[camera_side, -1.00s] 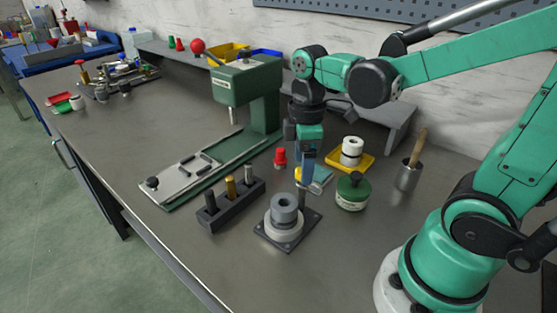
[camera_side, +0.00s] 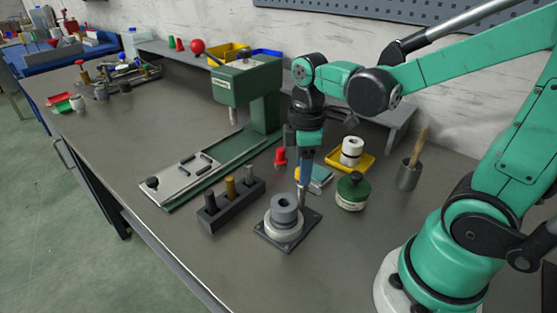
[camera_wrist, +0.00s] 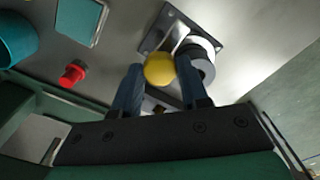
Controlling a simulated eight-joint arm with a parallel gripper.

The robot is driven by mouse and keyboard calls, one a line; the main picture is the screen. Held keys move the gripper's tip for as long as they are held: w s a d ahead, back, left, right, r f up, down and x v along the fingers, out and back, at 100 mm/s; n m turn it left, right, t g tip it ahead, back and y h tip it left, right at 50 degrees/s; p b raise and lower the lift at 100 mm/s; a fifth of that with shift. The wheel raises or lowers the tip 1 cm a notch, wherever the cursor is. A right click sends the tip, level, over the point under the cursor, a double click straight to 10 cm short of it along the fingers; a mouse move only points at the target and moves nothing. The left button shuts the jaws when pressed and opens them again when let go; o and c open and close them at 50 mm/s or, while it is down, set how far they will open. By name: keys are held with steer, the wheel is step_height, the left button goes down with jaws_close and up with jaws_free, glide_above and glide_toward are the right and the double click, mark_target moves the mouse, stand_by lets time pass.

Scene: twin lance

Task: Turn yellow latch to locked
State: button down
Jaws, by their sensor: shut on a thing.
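The yellow latch knob (camera_wrist: 160,68) shows in the wrist view as a round ball between my fingers, close to the fingertips. My gripper (camera_wrist: 155,78) is shut on it. In the side view my gripper (camera_side: 304,182) points down just behind the grey round fixture (camera_side: 284,203), and its fingers mostly hide the knob. The fixture stands on a dark square plate (camera_side: 303,232), and a metal post or lever shows beside it under my fingers. In the wrist view the fixture (camera_wrist: 205,69) sits just right of the knob. The latch's locked mark cannot be made out.
A peg rack (camera_side: 230,207) stands left of the fixture, and a green jar (camera_side: 352,192) stands to its right. A red knob (camera_side: 280,157), a yellow tray (camera_side: 368,162) and a tool cup (camera_side: 407,176) are behind. A green press (camera_side: 247,85) stands back left. The front table is clear.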

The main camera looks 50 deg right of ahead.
steer(key=m, duration=0.8)
steer(key=shift+m, duration=0.3)
steer(key=m, duration=0.4)
steer(key=shift+m, duration=2.6)
steer(key=shift+c, duration=2.3)
jaws_free()
